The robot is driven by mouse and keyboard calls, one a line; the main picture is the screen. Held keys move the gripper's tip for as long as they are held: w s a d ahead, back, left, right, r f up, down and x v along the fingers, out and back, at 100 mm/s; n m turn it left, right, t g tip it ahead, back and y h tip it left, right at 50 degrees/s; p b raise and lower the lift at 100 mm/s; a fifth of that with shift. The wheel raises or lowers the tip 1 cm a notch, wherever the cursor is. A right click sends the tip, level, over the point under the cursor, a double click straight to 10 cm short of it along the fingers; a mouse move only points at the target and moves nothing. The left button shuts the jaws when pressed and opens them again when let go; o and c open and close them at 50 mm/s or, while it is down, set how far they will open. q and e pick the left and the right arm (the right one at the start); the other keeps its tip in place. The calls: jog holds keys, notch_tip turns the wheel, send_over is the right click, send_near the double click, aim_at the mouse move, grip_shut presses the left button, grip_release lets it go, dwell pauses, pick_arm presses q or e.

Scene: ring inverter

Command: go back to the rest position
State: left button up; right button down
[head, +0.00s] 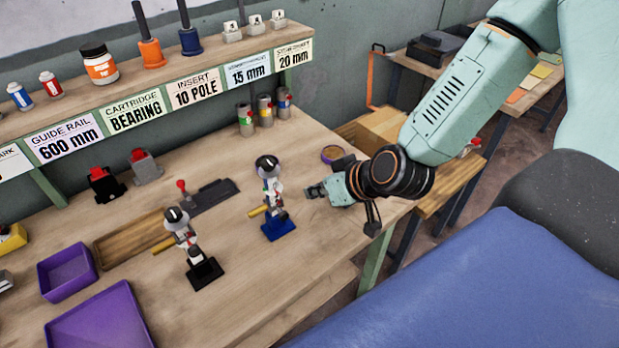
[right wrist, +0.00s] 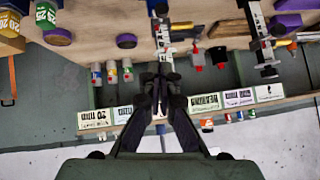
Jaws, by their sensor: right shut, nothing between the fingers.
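My right gripper (head: 315,191) reaches in from the right over the right end of the workbench (head: 330,235). It is shut and empty. In the right wrist view its fingers (right wrist: 160,92) are together, with nothing between them. A fixture on a blue base (head: 279,226) stands upright just left of the gripper, with a visible gap between them. A second fixture on a black base (head: 204,272) stands further left. My left gripper is not in view.
Purple trays (head: 100,318) lie at the bench's left front. A labelled shelf (head: 135,110) runs along the back. Several small canisters (head: 265,110) stand below it. Bare bench top lies in front of the blue-based fixture.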

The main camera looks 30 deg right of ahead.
jog(key=shift+a, duration=0.1)
jog(key=s+a+f+g+h+b, duration=0.1)
jog(key=s+f+g+b, duration=0.2)
jog(key=s+f+b, duration=0.3)
jog(key=s+a+f+g+b, duration=0.1)
jog(key=s+f+g+b, duration=0.2)
jog(key=s+f+b, duration=0.4)
jog(key=s+a+f+m+g+h+b, duration=0.1)
jog(key=s+f+b, duration=0.5)
jog(key=s+f, duration=0.6)
notch_tip(320, 180, down, 10)
jog(key=shift+s+a+g+h, duration=0.3)
jog(key=shift+s+a+g, duration=0.1)
jog(key=shift+g, duration=0.5)
